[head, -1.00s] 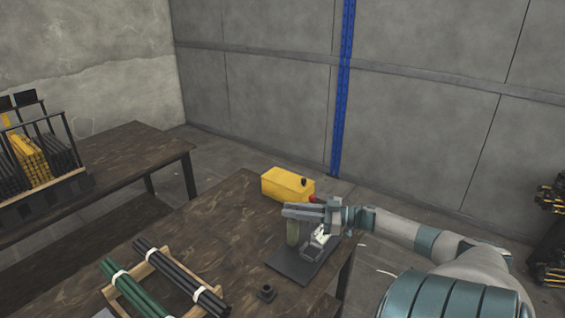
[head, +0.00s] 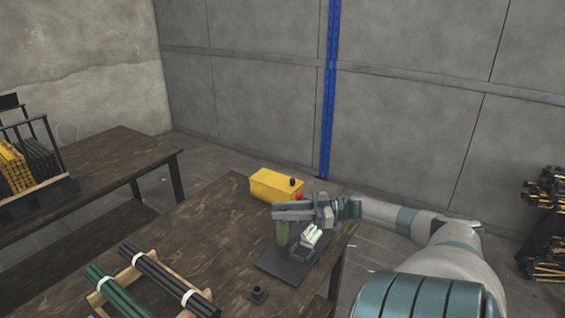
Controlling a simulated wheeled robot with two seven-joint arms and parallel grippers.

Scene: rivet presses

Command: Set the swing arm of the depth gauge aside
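My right gripper (head: 292,210) is over the far right part of the dark wooden table, pointing left. Its fingers look like grey bars at the top of a short olive post (head: 282,233). I cannot tell whether they are apart or closed on something. The post stands at the back of a dark flat plate (head: 272,268). A pale two-part piece (head: 311,237) sits on a dark block at the plate's right side, below my gripper. I cannot make out the swing arm of the depth gauge separately from the gripper and these parts. My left gripper is out of view.
A yellow box (head: 274,186) with a red knob stands behind my gripper. A wooden rack (head: 130,272) holds green and black rods. The table's middle left is clear.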

